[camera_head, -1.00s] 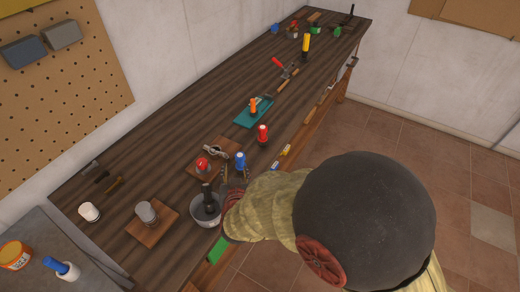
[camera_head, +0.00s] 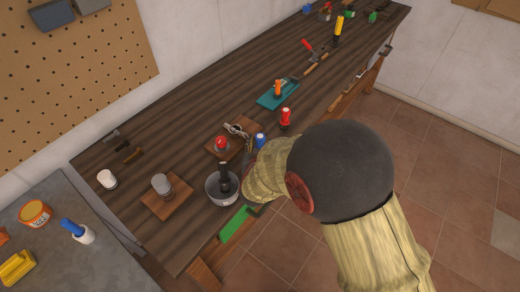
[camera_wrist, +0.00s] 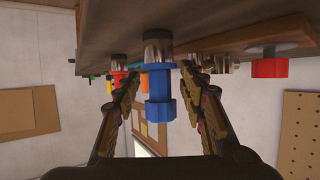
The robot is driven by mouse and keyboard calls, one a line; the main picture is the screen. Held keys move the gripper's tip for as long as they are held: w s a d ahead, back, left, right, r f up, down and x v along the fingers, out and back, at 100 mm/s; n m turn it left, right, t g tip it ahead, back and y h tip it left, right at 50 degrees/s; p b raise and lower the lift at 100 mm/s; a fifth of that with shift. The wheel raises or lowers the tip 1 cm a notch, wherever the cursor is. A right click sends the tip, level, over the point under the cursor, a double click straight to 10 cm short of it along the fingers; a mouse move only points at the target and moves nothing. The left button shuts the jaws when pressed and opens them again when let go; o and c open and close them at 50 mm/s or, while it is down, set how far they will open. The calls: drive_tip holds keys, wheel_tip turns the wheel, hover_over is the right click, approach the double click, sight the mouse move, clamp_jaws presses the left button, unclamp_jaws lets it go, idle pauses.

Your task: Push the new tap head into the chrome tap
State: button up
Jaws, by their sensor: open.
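A blue tap-like piece with a chrome end (camera_wrist: 158,85) is between my open fingers in the wrist view, with a gap on both sides. It stands on the bench, and its blue top (camera_head: 260,139) shows just past my arm in the head view. My gripper (camera_wrist: 158,92) is open and empty; my arm hides most of it in the head view. A chrome fitting (camera_head: 237,129) lies on a wooden board with a red knob (camera_head: 221,143). A similar red piece (camera_head: 285,117) stands farther along. I cannot tell which piece is the new tap head.
A grey pot (camera_head: 214,196) with a dark-handled tool stands close to my gripper. A board with a grey cylinder (camera_head: 161,184) is left of it. A teal mat (camera_head: 270,102) with an orange piece lies farther back. The bench's (camera_head: 185,110) left middle is clear.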

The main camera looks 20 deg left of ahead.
drive_tip(key=shift+r, duration=0.1)
clamp_jaws()
idle(0.4)
